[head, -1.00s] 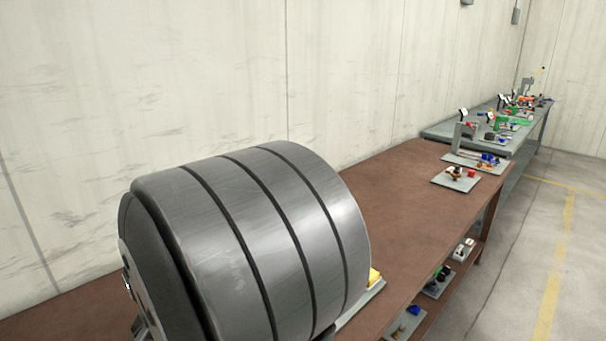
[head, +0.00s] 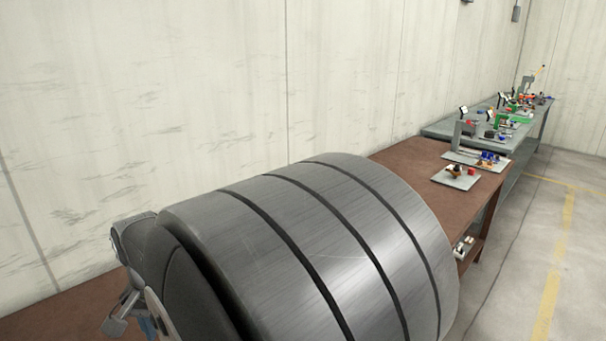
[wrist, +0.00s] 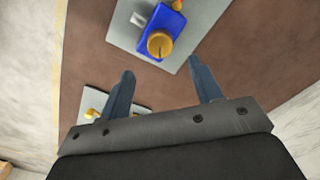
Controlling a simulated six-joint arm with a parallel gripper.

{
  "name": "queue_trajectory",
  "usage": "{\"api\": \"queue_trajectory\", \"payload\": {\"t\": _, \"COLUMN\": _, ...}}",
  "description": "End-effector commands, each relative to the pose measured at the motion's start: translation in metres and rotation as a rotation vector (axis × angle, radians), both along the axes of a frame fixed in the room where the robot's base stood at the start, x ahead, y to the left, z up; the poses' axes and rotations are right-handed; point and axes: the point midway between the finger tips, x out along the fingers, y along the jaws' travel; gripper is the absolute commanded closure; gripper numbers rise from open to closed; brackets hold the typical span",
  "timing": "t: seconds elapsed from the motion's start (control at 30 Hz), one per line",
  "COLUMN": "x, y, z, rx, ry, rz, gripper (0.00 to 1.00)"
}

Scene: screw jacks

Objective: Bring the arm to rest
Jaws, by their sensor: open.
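My gripper (wrist: 166,83) shows in the wrist view with its two blue-grey fingers spread apart and nothing between them. It is above the brown workbench (wrist: 240,68). Beyond the fingertips lies a grey plate (wrist: 122,22) carrying a blue block (wrist: 168,28) with a round orange-yellow knob (wrist: 159,44). The fingers appear apart from the block. In the head view my large grey arm link fills the lower middle and hides much of the brown bench (head: 412,158); the fingertips do not show clearly there.
A second plate (wrist: 138,112) with a yellow part lies behind the left finger. In the head view a plate with small parts (head: 455,177) sits at the bench's far end. A grey-green bench (head: 440,131) with several fixtures stands beyond. The wall is behind; floor is clear at right.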

Motion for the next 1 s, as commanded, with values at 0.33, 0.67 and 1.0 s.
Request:
{"api": "queue_trajectory", "payload": {"t": 0.33, "x": 0.001, "y": 0.0, "z": 0.072, "rx": 0.004, "ry": -0.004, "rz": 0.0, "gripper": 0.41}}
{"api": "queue_trajectory", "payload": {"t": 0.67, "x": -0.001, "y": -0.001, "z": 0.06, "rx": -0.003, "ry": 0.004, "rz": 0.0, "gripper": 0.41}}
{"api": "queue_trajectory", "payload": {"t": 1.0, "x": -0.001, "y": -0.001, "z": -0.009, "rx": -0.004, "ry": 0.004, "rz": 0.0, "gripper": 0.41}}
